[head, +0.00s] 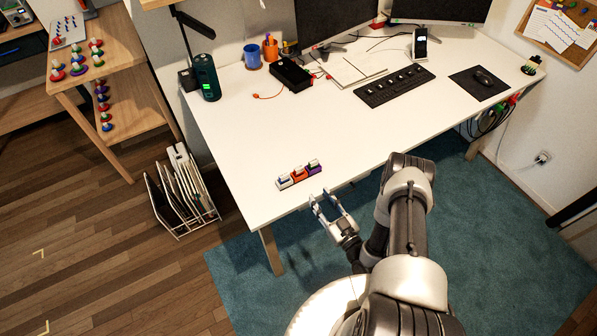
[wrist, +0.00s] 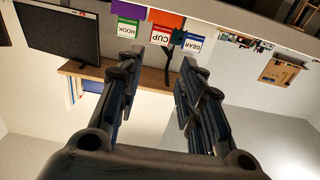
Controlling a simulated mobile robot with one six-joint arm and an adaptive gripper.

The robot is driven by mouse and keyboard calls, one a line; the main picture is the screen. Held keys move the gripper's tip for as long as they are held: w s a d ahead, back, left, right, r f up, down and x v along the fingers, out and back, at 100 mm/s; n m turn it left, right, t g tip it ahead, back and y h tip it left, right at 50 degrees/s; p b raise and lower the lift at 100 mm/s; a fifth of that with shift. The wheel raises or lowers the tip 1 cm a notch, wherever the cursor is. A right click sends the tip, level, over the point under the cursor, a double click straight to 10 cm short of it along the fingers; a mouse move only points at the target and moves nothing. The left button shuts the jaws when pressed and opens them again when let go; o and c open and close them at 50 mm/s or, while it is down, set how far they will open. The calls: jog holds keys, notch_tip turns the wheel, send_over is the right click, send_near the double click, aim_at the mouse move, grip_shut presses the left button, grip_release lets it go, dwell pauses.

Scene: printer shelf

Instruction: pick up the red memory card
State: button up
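Three labelled cards sit in a row of small holders near the desk's front edge. The red card, labelled CUP, (wrist: 161,36) is the middle one, in an orange holder (head: 299,174). The green HOOK card (wrist: 128,28) is beside it in a purple holder (head: 314,167). The blue GEAR card (wrist: 194,43) is on its other side in a pale holder (head: 284,182). My gripper (head: 319,197) is open and empty, just in front of the desk edge near the row. In the wrist view its fingers (wrist: 162,66) are spread, with the red card beyond the gap, apart from both fingers.
The white desk (head: 245,145) has clear room behind the cards. A black keyboard (head: 394,86), an open notebook (head: 352,69), a black box (head: 291,75) and a dark green cylinder (head: 206,78) stand farther back.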

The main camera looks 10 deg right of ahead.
jog(key=b, duration=0.2)
send_near(299, 167)
jog(key=x, duration=0.3)
jog(key=shift+w+a+f, duration=0.25)
jog(key=shift+w, duration=0.05)
jog(key=shift+b+x, duration=0.45)
jog(key=shift+x, duration=2.7)
jog(key=shift+d+r, duration=0.1)
jog(key=shift+r, duration=0.05)
jog(key=c, duration=0.5)
jog(key=shift+o, duration=0.2)
jog(key=shift+r, duration=0.1)
notch_tip(299, 167, up, 23)
jog(key=p, duration=0.6)
jog(key=shift+r+p, duration=0.15)
jog(key=shift+p, duration=0.2)
jog(key=shift+r, duration=0.1)
